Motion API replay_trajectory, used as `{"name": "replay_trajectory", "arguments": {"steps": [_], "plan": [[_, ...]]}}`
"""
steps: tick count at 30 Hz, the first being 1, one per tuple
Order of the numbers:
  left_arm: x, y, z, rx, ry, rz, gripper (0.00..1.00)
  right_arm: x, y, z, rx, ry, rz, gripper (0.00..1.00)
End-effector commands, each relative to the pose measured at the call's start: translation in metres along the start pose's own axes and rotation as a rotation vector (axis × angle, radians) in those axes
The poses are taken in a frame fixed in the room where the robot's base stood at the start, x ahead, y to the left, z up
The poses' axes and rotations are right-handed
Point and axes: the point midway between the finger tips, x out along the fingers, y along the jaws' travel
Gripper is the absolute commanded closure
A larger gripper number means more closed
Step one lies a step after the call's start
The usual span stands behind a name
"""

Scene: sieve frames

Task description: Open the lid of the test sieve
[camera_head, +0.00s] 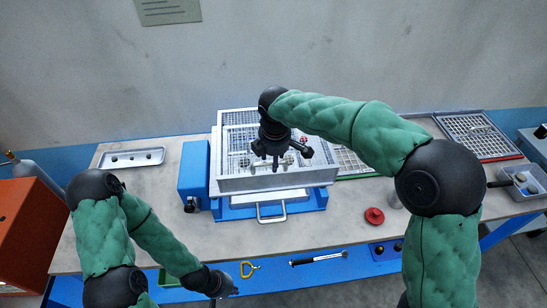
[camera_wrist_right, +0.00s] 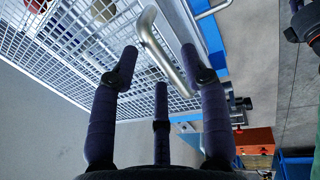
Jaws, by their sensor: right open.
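The test sieve (camera_head: 275,184) is a grey metal box on a blue base (camera_head: 195,172) in the middle of the table. Its white mesh top (camera_head: 228,150) shows a few round things at the mesh, and the mesh fills the upper left of the wrist view (camera_wrist_right: 75,45). A silver bar handle (camera_wrist_right: 163,50) lies across the mesh, between the spread fingers of my right gripper (camera_wrist_right: 160,62). My right gripper (camera_head: 272,163) is open over the sieve top; contact with the handle is unclear. My left gripper (camera_head: 222,286) hangs at the table's front edge, its fingers hardly visible.
A silver loop handle (camera_head: 271,212) sticks out at the sieve's front. A small tray (camera_head: 131,157) lies left. A red knob (camera_head: 374,215), yellow-handled tool (camera_head: 249,268) and wrench-like tool (camera_head: 318,257) lie in front. A mesh frame (camera_head: 480,137) lies right. The table's front left (camera_head: 150,205) is clear.

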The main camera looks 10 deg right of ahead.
Motion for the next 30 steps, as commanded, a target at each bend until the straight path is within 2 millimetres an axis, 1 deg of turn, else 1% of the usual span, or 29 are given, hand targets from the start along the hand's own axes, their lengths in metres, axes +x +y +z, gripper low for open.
{"name": "replay_trajectory", "arguments": {"steps": [3, 5, 6, 8, 15, 20, 26, 30], "plan": [[0.000, 0.000, 0.000, 0.000, 0.000, 0.000, 1.00, 0.000, 0.000, 0.000, 0.000, 0.000, 0.000, 0.54], [0.000, 0.000, 0.000, 0.000, 0.000, 0.000, 1.00, 0.000, 0.000, 0.000, 0.000, 0.000, 0.000, 0.71], [0.000, 0.000, 0.000, 0.000, 0.000, 0.000, 1.00, 0.000, 0.000, 0.000, 0.000, 0.000, 0.000, 0.82], [0.000, 0.000, 0.000, 0.000, 0.000, 0.000, 1.00, 0.000, 0.000, 0.000, 0.000, 0.000, 0.000, 0.99], [-0.001, 0.000, 0.000, 0.000, 0.000, 0.000, 1.00, -0.001, 0.000, 0.000, 0.000, 0.000, -0.001, 1.00], [-0.007, 0.002, 0.000, 0.000, 0.000, 0.000, 1.00, -0.005, 0.002, 0.000, 0.001, 0.000, -0.009, 1.00], [-0.024, 0.009, 0.001, 0.000, 0.000, 0.000, 1.00, -0.016, 0.007, 0.000, 0.001, 0.001, -0.035, 1.00], [-0.044, 0.016, 0.002, 0.000, 0.000, 0.000, 1.00, -0.028, 0.013, 0.000, 0.002, 0.000, -0.067, 1.00]]}}
